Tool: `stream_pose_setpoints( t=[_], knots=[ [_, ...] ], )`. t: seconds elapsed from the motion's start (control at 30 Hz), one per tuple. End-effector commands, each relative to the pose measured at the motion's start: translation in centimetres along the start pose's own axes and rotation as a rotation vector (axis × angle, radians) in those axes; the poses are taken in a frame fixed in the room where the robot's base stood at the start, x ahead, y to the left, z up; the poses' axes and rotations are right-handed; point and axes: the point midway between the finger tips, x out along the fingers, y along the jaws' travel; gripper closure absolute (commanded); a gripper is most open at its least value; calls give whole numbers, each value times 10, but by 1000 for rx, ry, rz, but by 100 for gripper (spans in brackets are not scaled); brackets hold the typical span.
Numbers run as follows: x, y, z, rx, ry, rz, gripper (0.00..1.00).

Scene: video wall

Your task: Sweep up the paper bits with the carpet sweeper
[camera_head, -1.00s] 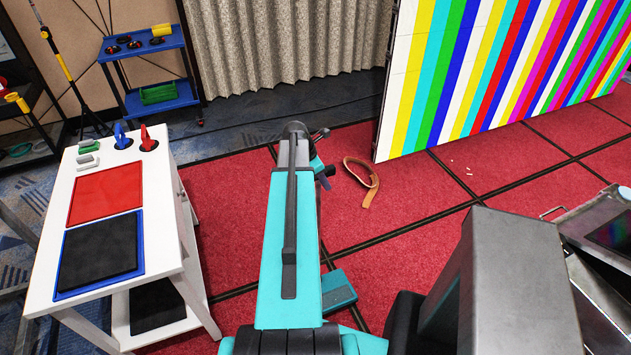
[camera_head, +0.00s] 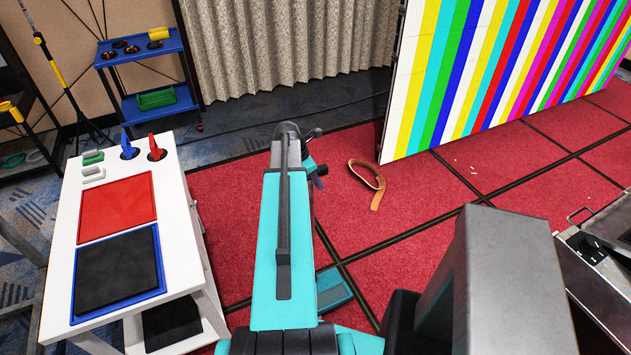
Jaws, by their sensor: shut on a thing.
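Several small white paper bits (camera_head: 473,169) lie on the red carpet (camera_head: 400,262), in front of the striped video wall. My teal arm stretches forward through the middle of the picture, and its far end (camera_head: 316,172) shows only in part behind the dark elbow. My gripper is hidden behind the arm. The carpet sweeper cannot be made out for certain. A teal block (camera_head: 334,290) shows low beside my arm, and I cannot tell whether it is the sweeper or part of me.
A white table (camera_head: 186,170) with red and black mats stands at left. A blue shelf cart (camera_head: 165,47) is behind it. A brown strap (camera_head: 377,198) lies curled on the carpet. The video wall (camera_head: 465,75) and an open metal case (camera_head: 592,262) bound the right.

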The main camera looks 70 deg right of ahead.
Motion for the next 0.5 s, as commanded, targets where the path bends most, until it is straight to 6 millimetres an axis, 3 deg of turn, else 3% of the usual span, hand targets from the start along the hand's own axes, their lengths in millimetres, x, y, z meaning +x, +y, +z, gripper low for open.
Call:
stream_pose_setpoints(
  t=[0.5],
  knots=[
    [9, 0, -4, -2, -2, 0, 100]
  ],
)
